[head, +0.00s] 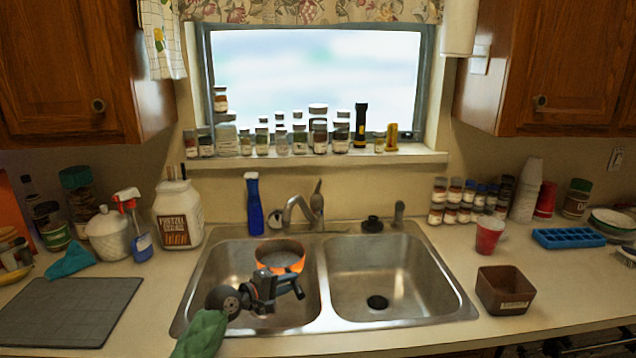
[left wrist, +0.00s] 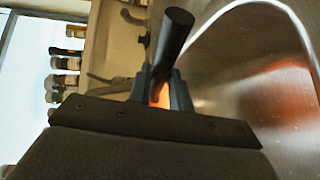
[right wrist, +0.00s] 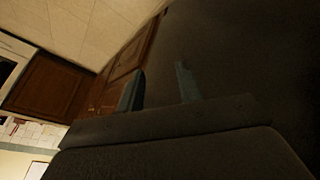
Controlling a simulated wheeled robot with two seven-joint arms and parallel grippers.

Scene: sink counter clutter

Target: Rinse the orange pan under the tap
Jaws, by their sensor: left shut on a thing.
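The orange pan (head: 294,267) is in the left basin of the sink (head: 213,270), open side up, with a grey inside. My left gripper (head: 275,285) is in front of it. In the left wrist view, my left gripper (left wrist: 160,92) is shut on the pan's dark handle (left wrist: 174,35), with some orange between the fingers. The tap (head: 299,208) stands behind the basins, its spout just beyond the pan's far rim. I see no water running. I cannot tell whether the pan touches the basin floor. My right gripper (right wrist: 160,88) is open and empty, away from the sink.
The right basin (head: 377,275) is empty. A brown box (head: 504,290) and a red cup (head: 489,236) stand right of the sink. A grey mat (head: 68,312) lies on the left counter. Jars line the windowsill.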

